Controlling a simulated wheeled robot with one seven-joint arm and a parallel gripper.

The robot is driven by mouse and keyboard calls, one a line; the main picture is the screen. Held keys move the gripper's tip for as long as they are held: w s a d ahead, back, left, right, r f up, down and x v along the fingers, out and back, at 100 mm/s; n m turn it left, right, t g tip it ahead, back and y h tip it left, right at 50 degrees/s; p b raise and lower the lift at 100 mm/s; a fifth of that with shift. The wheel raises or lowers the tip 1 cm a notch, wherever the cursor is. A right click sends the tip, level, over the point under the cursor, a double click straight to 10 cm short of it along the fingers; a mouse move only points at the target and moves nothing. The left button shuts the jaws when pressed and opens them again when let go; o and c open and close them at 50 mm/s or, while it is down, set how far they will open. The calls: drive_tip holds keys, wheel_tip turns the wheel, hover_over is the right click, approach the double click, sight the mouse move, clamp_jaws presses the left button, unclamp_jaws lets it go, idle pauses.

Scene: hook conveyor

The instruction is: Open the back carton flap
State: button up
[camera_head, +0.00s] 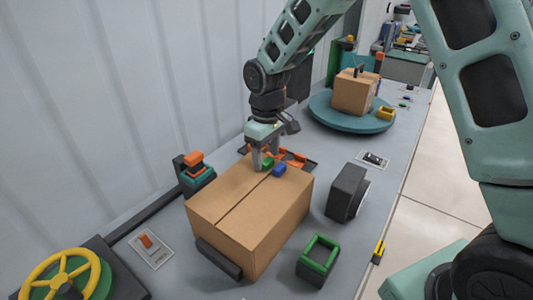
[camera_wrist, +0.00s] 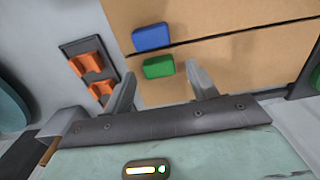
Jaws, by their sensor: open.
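A brown carton (camera_head: 278,229) stands on the grey bench, its two top flaps lying shut along a seam. The wall-side flap (camera_head: 222,197) has a green tab (camera_head: 267,162) at its far end. The other flap (camera_head: 265,214) has a blue tab (camera_head: 279,170) beside it. My gripper (camera_head: 265,165) is over the far end of the carton, fingers pointing down, open and empty at the green tab. In the wrist view the green tab (camera_wrist: 158,67) lies between and just beyond my fingertips (camera_wrist: 160,75); the blue tab (camera_wrist: 151,37) is farther off. Contact cannot be told.
Orange brackets (camera_wrist: 92,70) sit by the carton's far end. A dark block (camera_head: 345,190) stands right of the carton, a green-rimmed bin (camera_head: 320,254) in front. A yellow handwheel (camera_head: 60,277) is front left. A turntable (camera_head: 335,117) with a smaller carton (camera_head: 354,92) is behind.

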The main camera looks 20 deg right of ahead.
drive_tip(key=shift+f, duration=0.45)
